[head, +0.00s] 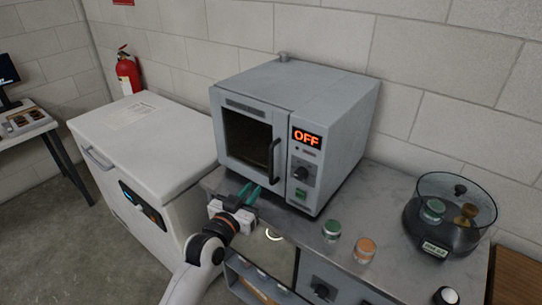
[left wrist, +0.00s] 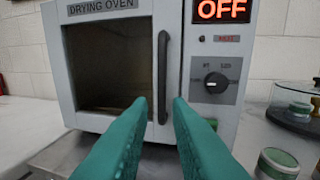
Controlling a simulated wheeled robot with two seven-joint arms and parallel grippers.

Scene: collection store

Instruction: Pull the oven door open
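The grey drying oven (head: 305,100) stands on the counter with its door (head: 240,132) closed; a dark window fills most of the door. The black vertical door handle (head: 273,160) is on the door's right side, and it also shows in the left wrist view (left wrist: 162,78). My left gripper (head: 250,192) is in front of the oven, below and short of the handle. In the left wrist view its two green fingers (left wrist: 160,108) are apart with nothing between them, and the handle lies beyond the gap. My right gripper is not in view.
An orange OFF display (head: 306,138) and a knob (head: 301,172) are right of the door. A green-lidded jar (head: 331,231) and an orange-lidded jar (head: 365,250) stand on the counter, with a glass desiccator (head: 450,215) further right. A white chest (head: 140,140) stands left.

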